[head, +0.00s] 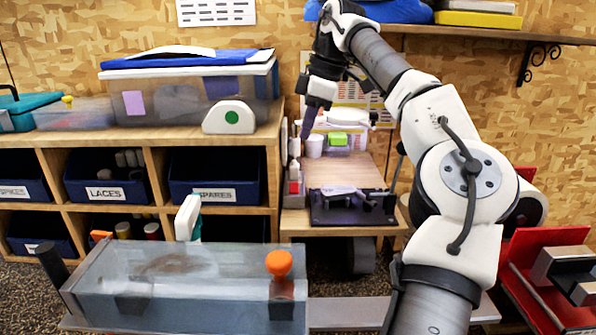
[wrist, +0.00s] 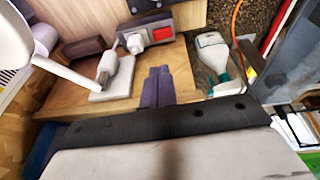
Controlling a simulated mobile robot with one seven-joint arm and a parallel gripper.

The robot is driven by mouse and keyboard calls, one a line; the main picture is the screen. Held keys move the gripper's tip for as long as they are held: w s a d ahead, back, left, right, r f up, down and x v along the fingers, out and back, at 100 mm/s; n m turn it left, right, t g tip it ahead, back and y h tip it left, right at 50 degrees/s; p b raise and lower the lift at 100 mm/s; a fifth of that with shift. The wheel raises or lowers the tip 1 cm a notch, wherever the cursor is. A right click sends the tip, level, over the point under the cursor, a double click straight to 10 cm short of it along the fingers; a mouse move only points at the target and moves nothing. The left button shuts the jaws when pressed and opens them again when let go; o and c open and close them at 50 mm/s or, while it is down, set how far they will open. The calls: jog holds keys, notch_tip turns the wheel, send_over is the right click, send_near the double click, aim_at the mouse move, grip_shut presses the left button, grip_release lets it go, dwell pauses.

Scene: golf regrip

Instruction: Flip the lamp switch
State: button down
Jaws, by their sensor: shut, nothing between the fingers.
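A grey box with a red rocker (wrist: 162,33) shows at the top middle of the wrist view. It looks like the lamp switch, and a small red patch (head: 294,187) at the left edge of the wooden bench in the head view seems to be the same part. A white lamp-like arm (wrist: 62,72) crosses the left of the wrist view. My gripper (head: 308,132) points down above the bench's left side in the head view. Its purple fingers (wrist: 158,84) are shut together with nothing between them, apart from the red rocker in the wrist picture.
A dark tray with a metal clamp (head: 345,198) sits on the bench front. A shelf unit with blue bins (head: 105,187) stands left. A clear water trough (head: 180,290) is in front. A white and teal bottle (wrist: 215,62) lies right of my fingers in the wrist view.

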jog(key=p, duration=0.2)
send_near(295, 183)
jog(key=x, duration=0.5)
jog(key=shift+a, duration=0.45)
jog(key=shift+f, duration=0.75)
jog(key=shift+f, duration=0.1)
jog(key=shift+w+f, duration=0.1)
jog(key=shift+f, duration=0.2)
jog(key=shift+w, duration=0.25)
jog(key=shift+s, duration=0.15)
jog(key=shift+s+b, duration=0.15)
jog(key=shift+b, duration=0.15)
